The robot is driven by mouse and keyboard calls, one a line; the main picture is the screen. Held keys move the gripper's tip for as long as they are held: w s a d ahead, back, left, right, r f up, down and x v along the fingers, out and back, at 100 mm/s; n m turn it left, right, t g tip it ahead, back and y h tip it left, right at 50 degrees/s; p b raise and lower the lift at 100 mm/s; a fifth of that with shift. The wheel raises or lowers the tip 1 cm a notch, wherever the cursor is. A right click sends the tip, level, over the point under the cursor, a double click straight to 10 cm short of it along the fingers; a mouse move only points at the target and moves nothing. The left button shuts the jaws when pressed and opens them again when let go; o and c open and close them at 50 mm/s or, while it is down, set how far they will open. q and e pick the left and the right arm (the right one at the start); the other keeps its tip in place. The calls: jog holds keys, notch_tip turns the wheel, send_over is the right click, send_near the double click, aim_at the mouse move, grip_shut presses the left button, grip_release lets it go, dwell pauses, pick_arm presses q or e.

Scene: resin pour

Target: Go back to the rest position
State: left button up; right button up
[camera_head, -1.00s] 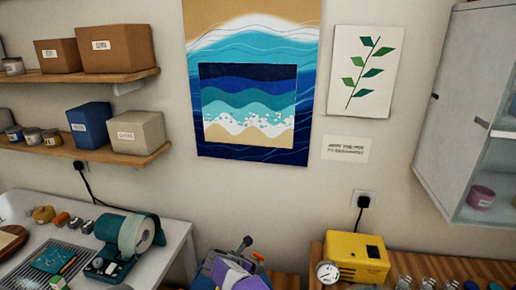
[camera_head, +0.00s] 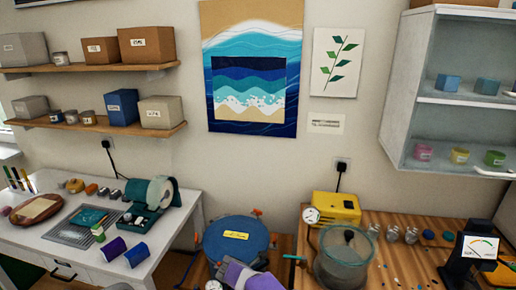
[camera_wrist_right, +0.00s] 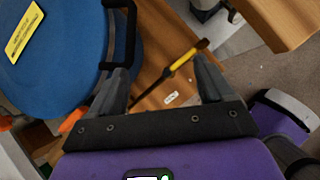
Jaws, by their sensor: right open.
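My right gripper (camera_wrist_right: 160,75) shows in the right wrist view with its two dark fingers spread apart and nothing between them. A purple-and-grey part of my own arm shows at the bottom middle of the head view, in front of a blue round-topped drum (camera_head: 236,241) with a yellow label. In the right wrist view the drum (camera_wrist_right: 50,60) is at the left, its black handle close to the left finger; I cannot tell whether they touch. My left gripper is not in view.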

jog(key=s+d+f+m+g+y+b, duration=0.1)
jog(key=s+d+f+m+g+y, duration=0.25)
jog(key=s+f+m, duration=0.35)
jog(key=s+d+f+m+g+y, duration=0.2)
jog(key=s+d+f+m, duration=0.25)
jog(key=s+f, duration=0.55)
pick_arm(q)
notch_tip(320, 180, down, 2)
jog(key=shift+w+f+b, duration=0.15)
jog(key=shift+b, duration=0.45)
pick_arm(e)
jog(key=s+d+m+y, duration=0.2)
jog(key=s+d+m, duration=0.1)
jog(key=s+m, duration=1.5)
jog(key=shift+s+y, duration=0.35)
jog(key=shift+s, duration=0.2)
